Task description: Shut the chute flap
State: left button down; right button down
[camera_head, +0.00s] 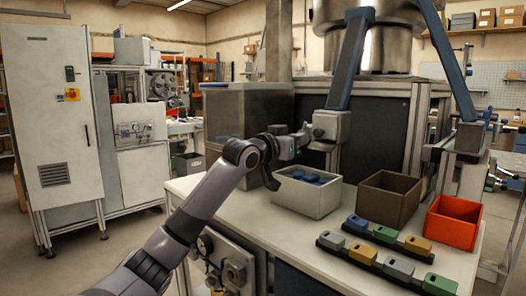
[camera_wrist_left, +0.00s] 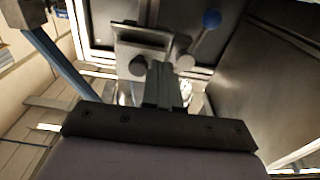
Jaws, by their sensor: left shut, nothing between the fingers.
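The chute is a blue sloping leg (camera_head: 349,60) that ends in a grey housing (camera_head: 332,126) above the table. In the left wrist view the housing (camera_wrist_left: 128,52) has a dark slot-like opening, and a lever with a blue ball knob (camera_wrist_left: 211,18) stands to its right. I cannot tell clearly which part is the flap or how far it is open. My left gripper (camera_head: 303,138) is at the left side of the housing. Its fingers (camera_wrist_left: 163,82) are shut and empty, close below the housing in the left wrist view; contact cannot be told. My right gripper is not in view.
Below the chute stands a grey bin (camera_head: 306,204) with blue pieces in it. A brown bin (camera_head: 388,207) and a red bin (camera_head: 453,229) stand to its right. Two black racks with coloured blocks (camera_head: 361,252) lie in front. A second blue chute (camera_head: 451,62) comes down at right.

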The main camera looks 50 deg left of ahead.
pick_arm(q)
jog(key=s+d+f+b, duration=0.1)
jog(key=s+f+b, duration=0.1)
jog(key=s, duration=0.8)
jog(key=shift+f+b, duration=0.15)
jog(key=shift+b, duration=0.4)
